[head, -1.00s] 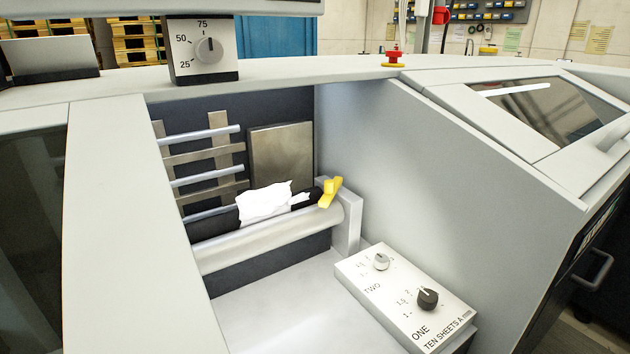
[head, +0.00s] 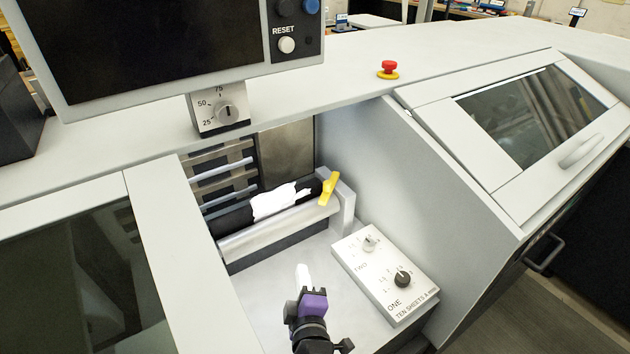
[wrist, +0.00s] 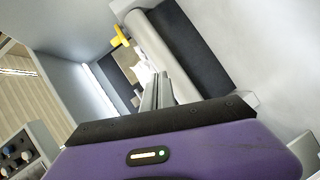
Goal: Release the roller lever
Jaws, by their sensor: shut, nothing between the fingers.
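The yellow roller lever (head: 328,189) sits at the right end of the roller (head: 280,228), beside a grey end block, and stands tilted upward. A crumpled white sheet (head: 275,202) lies on the dark roller just left of the lever. My gripper (head: 303,272) is in the recess, in front of and below the roller, apart from the lever. In the wrist view the lever (wrist: 120,36) is ahead and left of my gripper's fingers (wrist: 157,82), which are together and hold nothing.
A knob panel (head: 385,272) stands right of my gripper. A grey side wall (head: 420,170) bounds the recess on the right. A dial box (head: 219,110) and a screen (head: 150,45) are above. A red emergency button (head: 388,68) sits on the top ledge.

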